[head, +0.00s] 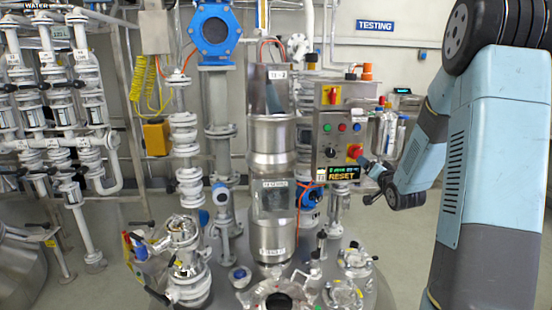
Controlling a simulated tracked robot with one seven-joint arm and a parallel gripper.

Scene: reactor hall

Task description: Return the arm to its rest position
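My light blue arm (490,170) fills the right side of the head view. It bends at a black joint at the top right, and its forearm reaches back toward the control panel (341,128). The end of my arm, with my gripper (368,178), is just right of the panel's lower part, near the lit display (338,173) that reads RESET. The gripper is small and partly hidden by the wrist. I cannot tell whether its fingers are open or touch the panel.
White pipes (60,100) stand at the left. A metal flask (384,133) is behind my forearm.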

